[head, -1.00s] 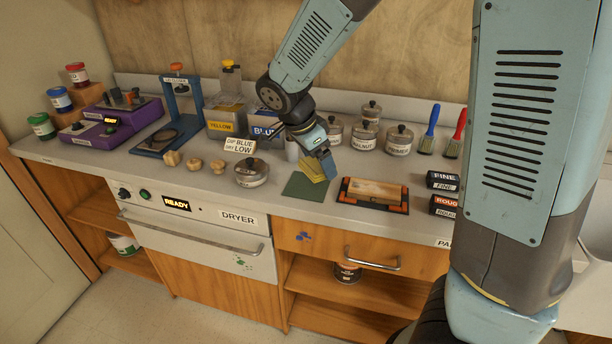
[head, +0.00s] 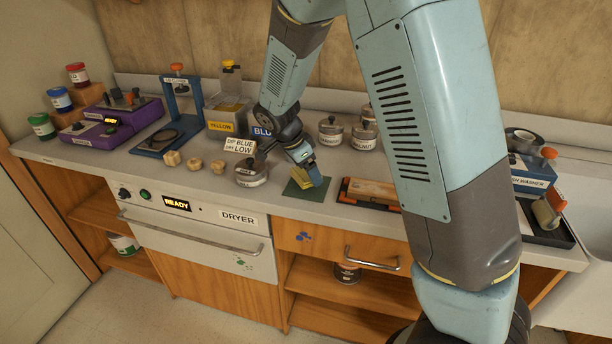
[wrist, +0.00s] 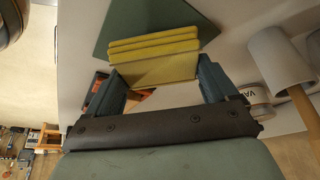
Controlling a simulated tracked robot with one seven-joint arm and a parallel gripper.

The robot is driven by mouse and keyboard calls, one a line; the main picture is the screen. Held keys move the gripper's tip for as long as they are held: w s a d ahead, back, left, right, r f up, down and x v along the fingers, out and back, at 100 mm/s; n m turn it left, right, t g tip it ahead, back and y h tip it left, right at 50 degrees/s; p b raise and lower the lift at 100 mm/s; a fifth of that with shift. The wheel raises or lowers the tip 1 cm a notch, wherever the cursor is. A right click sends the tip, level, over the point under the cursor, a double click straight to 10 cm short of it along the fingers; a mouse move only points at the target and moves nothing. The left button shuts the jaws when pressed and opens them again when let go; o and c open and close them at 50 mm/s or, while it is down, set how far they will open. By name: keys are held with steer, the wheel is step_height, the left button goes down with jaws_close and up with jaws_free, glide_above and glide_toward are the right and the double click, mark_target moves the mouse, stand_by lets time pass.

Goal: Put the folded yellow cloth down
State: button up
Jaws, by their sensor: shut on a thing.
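The folded yellow cloth (wrist: 152,58) is between the two fingers of my gripper (wrist: 160,80) in the wrist view, its folded layers showing. My gripper is shut on it. In the head view my gripper (head: 312,172) is low over the dark green square mat (head: 312,192) on the counter, and the cloth (head: 300,178) shows at the fingers' left side. The mat also shows behind the cloth in the wrist view (wrist: 125,25). I cannot tell whether the cloth touches the mat.
A lidded tin (head: 251,173) stands left of the mat. An orange-edged tray with a wooden block (head: 368,192) lies to the right, partly hidden by my arm. More tins (head: 331,132) stand behind. The counter's front edge is close below the mat.

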mark_target(305, 174)
steer(key=shift+f, duration=1.05)
steer(key=shift+s+f, duration=0.1)
steer(key=shift+f, duration=0.15)
steer(key=o, duration=0.7)
steer(key=shift+s+f, duration=0.1)
steer(key=shift+f, duration=0.1)
steer(key=shift+s, duration=0.1)
steer(key=shift+a+r, duration=0.1)
steer(key=shift+r, duration=0.4)
steer(key=v, duration=1.1)
steer(key=shift+a+r, duration=0.1)
steer(key=shift+r, duration=0.35)
